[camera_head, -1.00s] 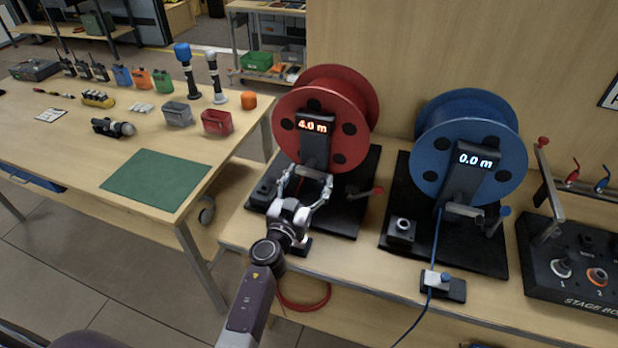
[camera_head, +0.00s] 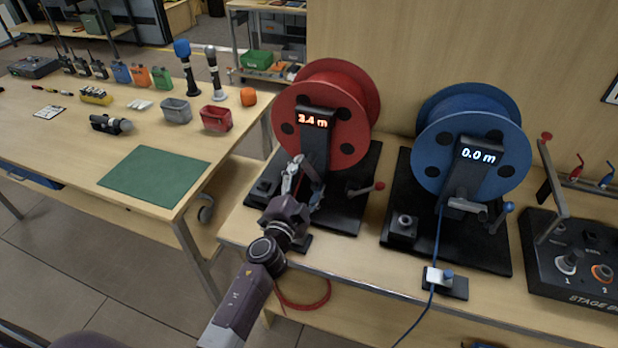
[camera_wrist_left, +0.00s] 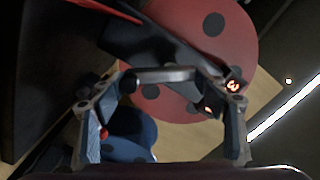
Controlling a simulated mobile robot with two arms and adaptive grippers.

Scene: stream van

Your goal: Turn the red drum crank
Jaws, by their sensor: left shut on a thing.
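The red drum (camera_head: 352,85) stands on a black base on the bench. Its display (camera_head: 316,119) reads 3.4 m. My left gripper (camera_head: 303,176) is at the front of the drum post, below the display. It is shut on the red drum crank, whose grey bar (camera_wrist_left: 165,75) spans between the fingers in the left wrist view. In the head view the gripper and wrist largely hide the crank. A lever with a red knob (camera_head: 379,185) sticks out to the right of the post, apart from the gripper. My right gripper is not in view.
A blue drum (camera_head: 468,110) reading 0.0 m stands to the right, with a stage box (camera_head: 580,255) beyond it. A table with a green mat (camera_head: 153,178) and several small items is at left. A red cable (camera_head: 303,303) hangs at the bench's front edge.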

